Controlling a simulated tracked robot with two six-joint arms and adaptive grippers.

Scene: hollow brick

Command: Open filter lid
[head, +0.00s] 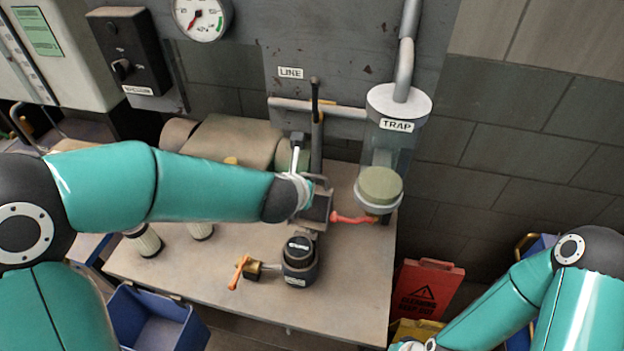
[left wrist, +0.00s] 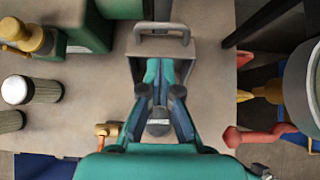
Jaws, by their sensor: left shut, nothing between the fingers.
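A grey box with a loop handle (left wrist: 163,32) at its far edge, probably the filter with its lid, stands on the bench; it looks closed. In the head view the box (head: 317,208) sits just right of my left wrist. My left gripper (left wrist: 159,72) is shut and empty, its fingertips over the box, short of the handle. I cannot tell whether they touch it. In the head view my wrist hides the fingers. A black round canister (head: 298,256) stands in front; it shows between the finger links in the left wrist view. My right gripper is out of the picture.
An orange lever on a brass valve (head: 240,272) is left of the canister. A red lever (head: 350,218) lies between the box and the glass trap (head: 380,190). Upright pipes stand behind. Two pale filters (head: 145,240) are at the left, above a blue bin (head: 155,325).

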